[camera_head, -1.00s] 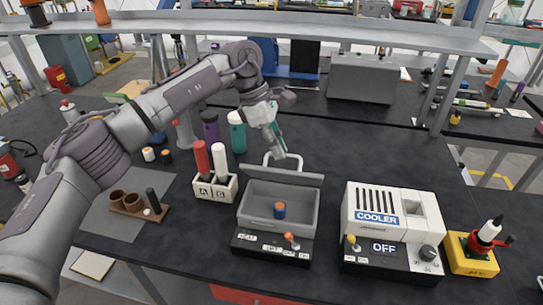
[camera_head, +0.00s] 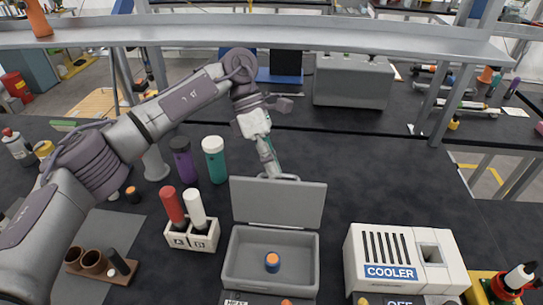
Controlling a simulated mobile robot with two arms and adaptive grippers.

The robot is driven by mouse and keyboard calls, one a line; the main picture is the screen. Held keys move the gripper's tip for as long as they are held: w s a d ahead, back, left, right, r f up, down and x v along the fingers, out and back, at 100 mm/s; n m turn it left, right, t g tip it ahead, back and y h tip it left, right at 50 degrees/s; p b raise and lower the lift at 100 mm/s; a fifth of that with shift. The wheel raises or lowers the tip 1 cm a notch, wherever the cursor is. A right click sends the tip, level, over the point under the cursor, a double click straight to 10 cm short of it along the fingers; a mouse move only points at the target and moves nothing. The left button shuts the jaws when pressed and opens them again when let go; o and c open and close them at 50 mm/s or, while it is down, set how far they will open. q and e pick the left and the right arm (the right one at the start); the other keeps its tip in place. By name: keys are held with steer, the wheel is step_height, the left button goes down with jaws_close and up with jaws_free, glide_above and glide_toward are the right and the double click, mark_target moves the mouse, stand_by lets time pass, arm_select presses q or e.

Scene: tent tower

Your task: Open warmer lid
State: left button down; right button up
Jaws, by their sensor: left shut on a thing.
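The warmer (camera_head: 229,262) is a grey open box at bottom centre, with a small blue and orange cylinder (camera_head: 272,262) inside. Its grey lid (camera_head: 278,203) stands raised at the back edge, its inner face towards me. A pale handle (camera_head: 284,176) shows at the lid's top edge. My left gripper (camera_head: 270,165) reaches down behind the lid and is shut on the handle; the lid hides part of the grip. My right gripper is not in view.
A white cooler (camera_head: 390,275) stands to the right. A rack with red and white bottles (camera_head: 192,236) stands close left, with purple (camera_head: 184,160) and teal (camera_head: 214,160) bottles behind it. A shelf (camera_head: 250,33) crosses above. The bench right of the lid is clear.

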arm_select(q)
steer(key=shift+s+f, duration=0.4)
steer(key=shift+f, duration=0.1)
steer(key=c, duration=1.2)
jaws_free()
steer(key=shift+w+d+r, duration=0.1)
steer(key=shift+w, duration=0.05)
steer(key=v, duration=1.2)
steer(key=shift+w, duration=0.2)
